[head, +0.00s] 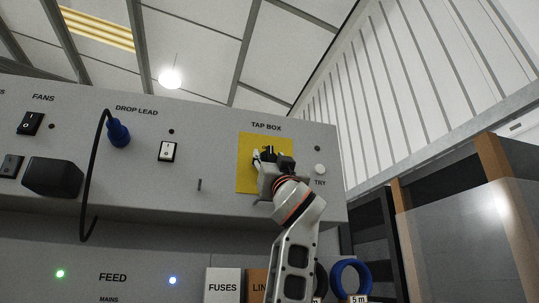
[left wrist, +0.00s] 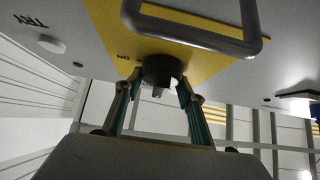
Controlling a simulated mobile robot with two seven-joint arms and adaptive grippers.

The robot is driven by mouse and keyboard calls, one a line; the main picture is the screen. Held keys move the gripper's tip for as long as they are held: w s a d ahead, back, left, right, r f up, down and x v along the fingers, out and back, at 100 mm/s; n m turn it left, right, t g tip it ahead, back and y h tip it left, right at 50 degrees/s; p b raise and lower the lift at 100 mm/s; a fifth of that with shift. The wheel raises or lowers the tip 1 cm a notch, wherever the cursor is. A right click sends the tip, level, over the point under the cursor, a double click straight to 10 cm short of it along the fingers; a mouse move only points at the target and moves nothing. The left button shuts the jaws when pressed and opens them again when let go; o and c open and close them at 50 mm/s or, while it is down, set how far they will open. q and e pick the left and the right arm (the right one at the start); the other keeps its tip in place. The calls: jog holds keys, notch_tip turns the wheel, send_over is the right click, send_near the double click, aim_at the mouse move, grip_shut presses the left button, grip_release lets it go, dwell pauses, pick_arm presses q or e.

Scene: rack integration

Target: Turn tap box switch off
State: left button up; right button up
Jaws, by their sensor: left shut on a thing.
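The tap box switch is on a yellow plate (head: 246,172) under the label TAP BOX on the grey panel. In the left wrist view, a round black switch knob (left wrist: 162,68) stands out from the yellow plate (left wrist: 105,35). A dark grey bar loop (left wrist: 190,38) runs beside it. The word ON reads upside down next to the knob. My left gripper (head: 268,158) is at the plate and hides the knob in the head view. In the left wrist view its two fingers are shut on the knob, one on each side. The knob's exact setting is hard to tell. My right gripper is out of view.
A white TRY button (head: 320,169) sits right of the plate. A blue ring (head: 350,278) is below.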

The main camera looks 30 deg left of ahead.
pick_arm(q)
jog(key=shift+w, duration=0.1)
dwell(0.3)
jog(key=o, duration=1.1)
jog(key=shift+a, duration=0.1)
jog(key=shift+o, duration=0.2)
jog(key=v, duration=1.2)
jog(key=shift+f, duration=0.1)
